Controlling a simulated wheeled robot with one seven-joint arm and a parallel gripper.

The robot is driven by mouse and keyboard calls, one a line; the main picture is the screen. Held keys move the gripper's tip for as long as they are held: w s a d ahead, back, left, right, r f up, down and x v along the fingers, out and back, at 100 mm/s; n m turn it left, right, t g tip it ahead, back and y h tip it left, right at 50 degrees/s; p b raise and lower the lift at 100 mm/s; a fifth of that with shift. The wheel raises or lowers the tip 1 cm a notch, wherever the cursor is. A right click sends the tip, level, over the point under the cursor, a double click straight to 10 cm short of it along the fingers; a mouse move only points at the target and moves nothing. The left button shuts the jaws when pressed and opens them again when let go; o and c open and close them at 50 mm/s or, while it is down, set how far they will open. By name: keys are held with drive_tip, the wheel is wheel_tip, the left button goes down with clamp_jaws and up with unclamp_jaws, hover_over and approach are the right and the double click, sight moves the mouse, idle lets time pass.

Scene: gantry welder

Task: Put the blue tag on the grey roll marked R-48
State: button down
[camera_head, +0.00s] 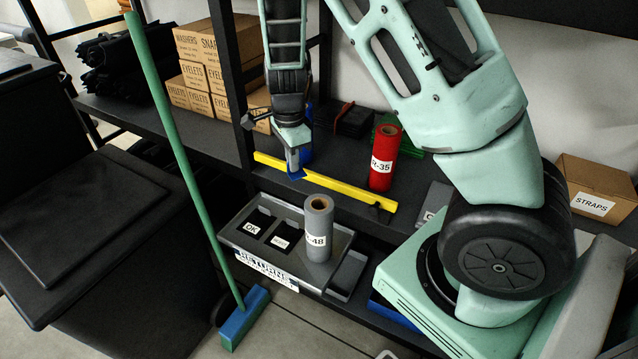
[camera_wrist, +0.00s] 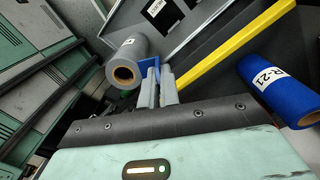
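The grey roll marked R-48 (camera_head: 319,228) stands upright in the right part of a grey tray (camera_head: 345,237) labelled RETURNS. In the wrist view the grey roll (camera_wrist: 134,57) shows with its open end towards me. My gripper (camera_head: 296,167) is above and behind the roll, near the yellow bar. It holds the small blue tag (camera_head: 297,175) at its fingertips, pointing down. In the wrist view the two fingers (camera_wrist: 159,75) are close together with the blue tag (camera_wrist: 149,64) at their tips, beside the roll in the picture. I cannot tell whether the tag touches the roll.
A yellow bar (camera_head: 340,187) lies along the shelf edge. A red roll R-35 (camera_head: 384,158) stands behind it. A blue roll R-21 (camera_wrist: 281,89) is near my gripper. A green broom (camera_head: 185,165) leans in front at left. Cardboard boxes (camera_head: 240,45) are at the back.

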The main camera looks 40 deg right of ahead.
drive_tip(key=s+d+r+m+p, duration=0.2)
drive_tip(key=s+r+m+p, duration=0.4)
drive_tip(key=m, duration=0.4)
drive_tip(key=m+b, duration=0.1)
drive_tip(key=b, duration=0.2)
hover_over(321, 200)
wheel_tip(321, 200, down, 6)
drive_tip(key=shift+r, duration=0.1)
drive_tip(key=shift+f+b, duration=0.5)
drive_tip(key=shift+f, duration=1.95)
drive_tip(key=shift+f, duration=0.2)
drive_tip(key=c, duration=1.6)
unclamp_jaws()
drive_tip(key=shift+c, duration=0.2)
drive_tip(key=shift+r, duration=0.15)
